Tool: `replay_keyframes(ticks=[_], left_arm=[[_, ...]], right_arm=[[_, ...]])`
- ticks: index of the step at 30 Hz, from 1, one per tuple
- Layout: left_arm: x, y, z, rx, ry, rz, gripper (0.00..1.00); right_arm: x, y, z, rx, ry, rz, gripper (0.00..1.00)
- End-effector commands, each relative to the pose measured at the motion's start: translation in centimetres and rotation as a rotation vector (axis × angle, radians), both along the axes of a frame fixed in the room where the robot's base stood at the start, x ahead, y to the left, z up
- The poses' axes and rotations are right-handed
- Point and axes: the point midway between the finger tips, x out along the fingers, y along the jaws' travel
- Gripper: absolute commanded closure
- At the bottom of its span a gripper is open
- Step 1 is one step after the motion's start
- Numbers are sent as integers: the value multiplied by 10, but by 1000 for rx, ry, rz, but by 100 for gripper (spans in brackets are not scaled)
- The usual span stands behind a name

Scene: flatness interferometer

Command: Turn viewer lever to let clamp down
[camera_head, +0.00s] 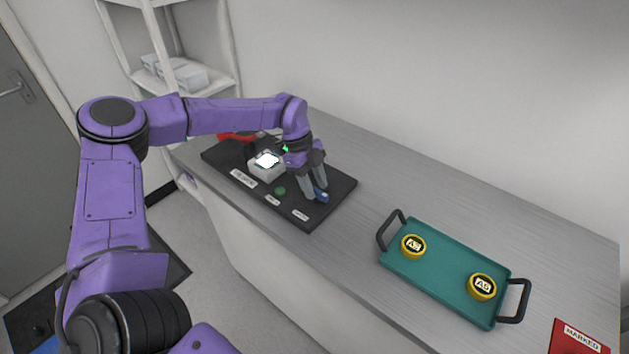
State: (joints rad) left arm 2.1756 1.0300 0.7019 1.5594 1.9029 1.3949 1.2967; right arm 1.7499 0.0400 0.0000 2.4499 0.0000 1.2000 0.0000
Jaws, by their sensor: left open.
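The black interferometer base (335,193) lies on the grey bench. A white block with a bright lit top, perhaps the viewer (267,165), stands on it. A red part (236,137) shows at the base's back left; I cannot tell whether it is the lever or the clamp. My left gripper (315,194) points down over the right part of the base, with its fingers apart. My right gripper is not in view.
A teal tray (440,283) with black handles stands to the right, holding two yellow-rimmed round pieces (413,246), (482,287). A red box marked "MARKED" (580,338) is at the lower right. The bench between base and tray is clear. A shelf stands behind left.

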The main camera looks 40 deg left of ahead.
Motion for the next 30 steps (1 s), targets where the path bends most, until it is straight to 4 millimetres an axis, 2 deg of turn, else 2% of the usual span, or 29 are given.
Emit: replay_keyframes(ticks=[8, 9, 11, 12, 13, 23, 30], left_arm=[[-1, -1, -5, 0, -1, 2, 57], [-1, -1, -5, 0, -1, 2, 61], [-1, -1, -5, 0, -1, 2, 80], [-1, -1, -5, 1, -2, 1, 93], [-1, -1, -5, 1, -2, 1, 100], [-1, -1, -5, 2, -1, -17, 100], [1, -1, -6, 1, -1, -123, 100]], right_arm=[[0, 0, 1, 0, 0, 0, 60], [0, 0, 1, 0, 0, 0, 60], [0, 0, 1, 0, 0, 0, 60], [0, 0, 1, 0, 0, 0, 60], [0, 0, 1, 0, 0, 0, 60], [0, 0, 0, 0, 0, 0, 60], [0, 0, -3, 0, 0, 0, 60]])
